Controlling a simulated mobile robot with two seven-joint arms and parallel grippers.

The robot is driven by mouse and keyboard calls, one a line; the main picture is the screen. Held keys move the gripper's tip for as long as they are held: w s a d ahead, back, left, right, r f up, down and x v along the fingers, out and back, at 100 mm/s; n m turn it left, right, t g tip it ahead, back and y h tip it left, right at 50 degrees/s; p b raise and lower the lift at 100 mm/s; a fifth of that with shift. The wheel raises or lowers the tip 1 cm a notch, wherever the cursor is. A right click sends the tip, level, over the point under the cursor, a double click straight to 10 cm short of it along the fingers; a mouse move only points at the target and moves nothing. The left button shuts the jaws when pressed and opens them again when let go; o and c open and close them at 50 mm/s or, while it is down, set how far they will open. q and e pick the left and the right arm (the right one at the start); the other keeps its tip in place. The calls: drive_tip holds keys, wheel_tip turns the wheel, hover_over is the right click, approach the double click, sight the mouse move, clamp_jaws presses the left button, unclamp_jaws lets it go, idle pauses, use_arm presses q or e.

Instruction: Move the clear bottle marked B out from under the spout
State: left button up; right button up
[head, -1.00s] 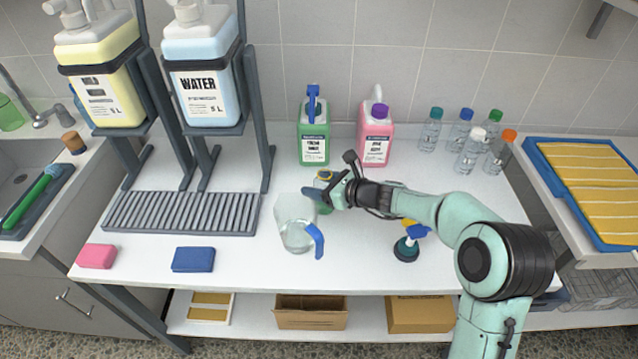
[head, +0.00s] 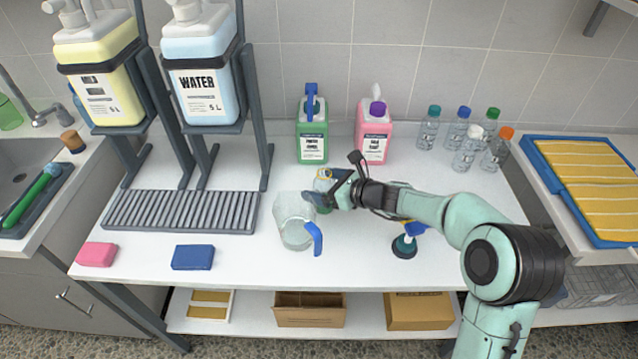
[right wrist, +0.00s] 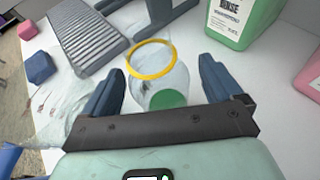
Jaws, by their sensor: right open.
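A clear vessel with a yellow ring at its top and a green patch low on it (head: 324,181) stands on the white counter right of the slatted grate (head: 183,212). It also shows in the right wrist view (right wrist: 150,82), between the fingers of my open right gripper (right wrist: 160,88). In the head view my right gripper (head: 322,196) partly hides it. I can read no letter B on it. The grate is empty. My left gripper is not in view.
A clear jug with a blue handle (head: 293,222) stands just left of my gripper. Green (head: 313,143) and pink (head: 374,143) jugs and several capped clear bottles (head: 467,148) stand behind. A blue-topped dark item (head: 405,246) is to the right.

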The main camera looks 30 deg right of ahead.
drive_tip(key=p+v, duration=0.1)
drive_tip(key=v, duration=1)
drive_tip(key=shift+s+r, duration=0.25)
drive_tip(key=shift+s, duration=0.05)
drive_tip(key=shift+d, duration=0.1)
